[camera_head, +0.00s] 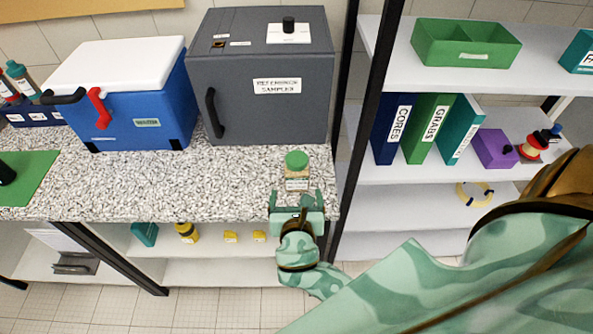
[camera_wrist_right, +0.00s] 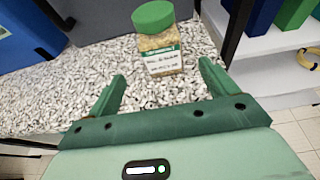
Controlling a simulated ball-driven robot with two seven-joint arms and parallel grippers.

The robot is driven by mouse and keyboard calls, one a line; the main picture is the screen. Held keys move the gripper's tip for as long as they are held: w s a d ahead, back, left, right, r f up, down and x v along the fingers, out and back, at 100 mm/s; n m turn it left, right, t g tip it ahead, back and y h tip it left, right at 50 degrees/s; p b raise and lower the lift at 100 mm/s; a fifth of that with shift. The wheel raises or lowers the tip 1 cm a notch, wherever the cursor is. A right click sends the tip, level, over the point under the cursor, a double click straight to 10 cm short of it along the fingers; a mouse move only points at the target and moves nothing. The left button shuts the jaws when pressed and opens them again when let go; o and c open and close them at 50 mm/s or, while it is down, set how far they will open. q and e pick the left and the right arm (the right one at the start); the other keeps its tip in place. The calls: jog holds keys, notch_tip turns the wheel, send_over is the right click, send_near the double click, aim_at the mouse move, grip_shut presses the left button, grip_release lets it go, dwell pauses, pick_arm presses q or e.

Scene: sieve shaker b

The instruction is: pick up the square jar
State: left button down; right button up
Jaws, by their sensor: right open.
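The square jar (camera_head: 297,172) stands upright on the speckled counter near its right end. It has a green round lid, clear sides with tan contents and a white and green label. It also shows in the right wrist view (camera_wrist_right: 160,45), just beyond the fingertips. My right gripper (camera_head: 297,196) is open and empty at the counter's front edge. Its two fingers (camera_wrist_right: 162,82) point at the jar, one to each side of the jar's line, and the jar is not between them. My left gripper is not in view.
A grey box (camera_head: 258,115) with a handle stands behind the jar. A blue cooler (camera_head: 160,105) with a white lid is at the left. A black shelf post (camera_head: 362,110) rises right of the counter. Shelves beyond it hold binders (camera_head: 427,128) and a green bin (camera_head: 440,50).

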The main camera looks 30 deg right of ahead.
aim_at(296, 182)
jog(key=x, duration=0.4)
jog(key=shift+w+d+f, duration=0.15)
jog(key=shift+w+d, duration=0.05)
jog(key=shift+w, duration=0.1)
jog(key=b+x, duration=0.1)
jog(key=x, duration=0.4)
jog(key=shift+w+d, duration=0.25)
jog(key=shift+d, duration=0.05)
jog(key=c, duration=1.4)
